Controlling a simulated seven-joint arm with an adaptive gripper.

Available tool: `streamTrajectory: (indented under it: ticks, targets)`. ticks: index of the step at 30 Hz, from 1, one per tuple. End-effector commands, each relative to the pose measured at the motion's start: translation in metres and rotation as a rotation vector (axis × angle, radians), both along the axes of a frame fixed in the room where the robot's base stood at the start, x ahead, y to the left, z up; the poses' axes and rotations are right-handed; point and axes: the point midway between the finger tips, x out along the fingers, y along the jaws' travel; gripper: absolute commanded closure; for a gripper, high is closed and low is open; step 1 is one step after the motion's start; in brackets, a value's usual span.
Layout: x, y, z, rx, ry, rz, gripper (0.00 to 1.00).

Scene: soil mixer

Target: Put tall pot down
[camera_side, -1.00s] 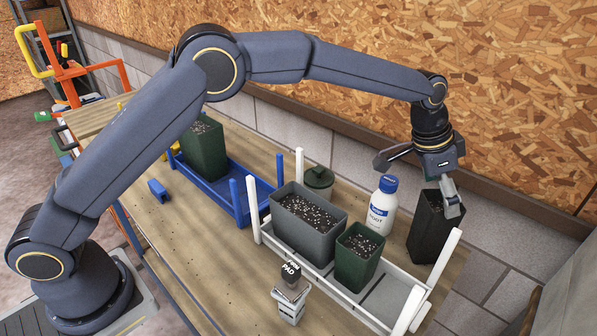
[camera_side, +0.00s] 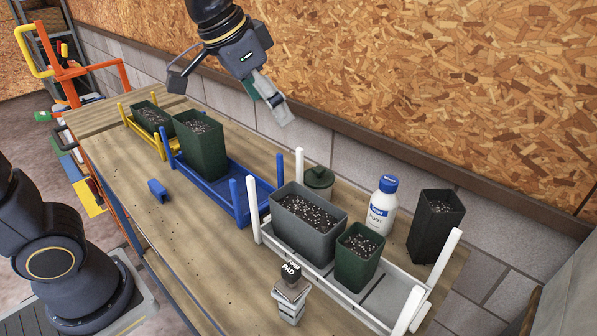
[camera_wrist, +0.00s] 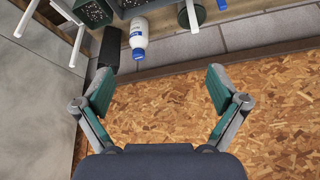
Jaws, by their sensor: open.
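The white rack (camera_side: 374,305) holds a grey pot (camera_side: 306,222) and a small green pot (camera_side: 357,256). A blue rack (camera_side: 262,187) holds a green pot (camera_side: 203,150). A stamp (camera_side: 291,292) stands in front.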

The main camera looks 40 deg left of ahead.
Motion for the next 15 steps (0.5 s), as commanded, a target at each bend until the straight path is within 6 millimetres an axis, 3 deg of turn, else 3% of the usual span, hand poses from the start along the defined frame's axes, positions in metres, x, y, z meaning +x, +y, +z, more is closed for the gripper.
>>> streamTrajectory:
  ticks: [1, 3, 6, 10, 15]
  targets:
    - [-0.030, 0.019, -0.004, -0.005, -0.013, 0.060, 0.04]
    - [-0.066, 0.039, -0.017, -0.012, -0.023, 0.134, 0.04]
    - [-0.104, 0.057, -0.037, -0.020, -0.033, 0.217, 0.04]
    - [-0.132, 0.068, -0.056, -0.028, -0.041, 0.278, 0.04]
    - [-0.141, 0.071, -0.064, -0.030, -0.040, 0.298, 0.04]
